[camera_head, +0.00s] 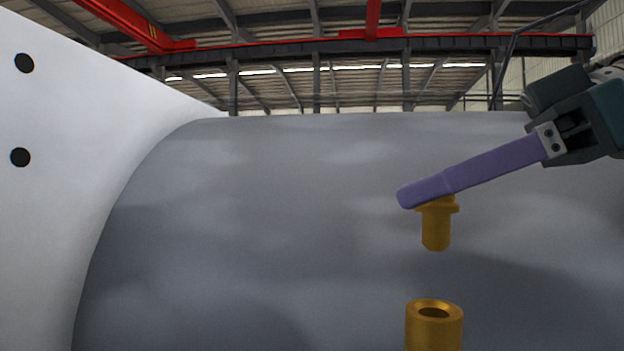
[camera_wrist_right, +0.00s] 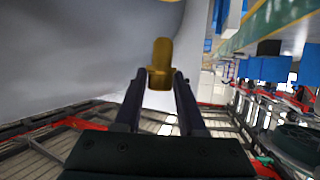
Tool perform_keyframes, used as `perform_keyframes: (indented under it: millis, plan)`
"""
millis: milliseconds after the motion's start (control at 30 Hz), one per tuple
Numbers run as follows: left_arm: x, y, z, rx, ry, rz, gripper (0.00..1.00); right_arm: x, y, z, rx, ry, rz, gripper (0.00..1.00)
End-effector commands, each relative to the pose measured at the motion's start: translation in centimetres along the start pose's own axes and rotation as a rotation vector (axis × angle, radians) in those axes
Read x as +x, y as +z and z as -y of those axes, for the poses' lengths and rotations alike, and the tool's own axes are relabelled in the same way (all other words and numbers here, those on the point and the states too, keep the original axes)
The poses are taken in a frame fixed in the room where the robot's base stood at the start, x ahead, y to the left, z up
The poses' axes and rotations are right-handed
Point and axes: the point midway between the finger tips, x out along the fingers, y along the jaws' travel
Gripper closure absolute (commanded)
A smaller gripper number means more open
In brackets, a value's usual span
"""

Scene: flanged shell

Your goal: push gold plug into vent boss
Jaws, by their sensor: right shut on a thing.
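The gold plug (camera_head: 436,228) hangs upright, its narrow end down, below the purple finger of my right gripper (camera_head: 425,194). My right gripper is shut on the plug's upper part, which the finger partly hides. In the right wrist view the plug (camera_wrist_right: 161,62) sits between the two fingertips (camera_wrist_right: 160,78). The vent boss (camera_head: 434,325) is a gold tube with a round open hole at its top, at the bottom of the head view. The plug is above the boss, roughly in line with it, with a clear gap between them. My left gripper is not in view.
The large grey curved shell (camera_head: 260,220) fills the middle behind the plug and boss. A white flange (camera_head: 90,120) with dark round holes stands at the left. The space around the boss top looks clear.

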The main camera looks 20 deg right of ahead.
Motion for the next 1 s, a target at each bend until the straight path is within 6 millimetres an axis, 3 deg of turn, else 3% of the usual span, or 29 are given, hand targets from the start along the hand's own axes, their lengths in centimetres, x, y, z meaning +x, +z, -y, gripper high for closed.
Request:
perform_keyframes:
  millis: [33,300,1000]
  plan:
    - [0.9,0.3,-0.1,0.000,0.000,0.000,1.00,0.4,1.0,0.0,0.000,0.000,0.000,1.00]
    - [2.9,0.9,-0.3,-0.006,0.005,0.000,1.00,1.3,3.1,0.0,0.000,0.000,-0.001,1.00]
    - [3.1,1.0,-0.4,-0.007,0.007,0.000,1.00,1.4,3.3,0.0,0.000,0.000,-0.001,1.00]
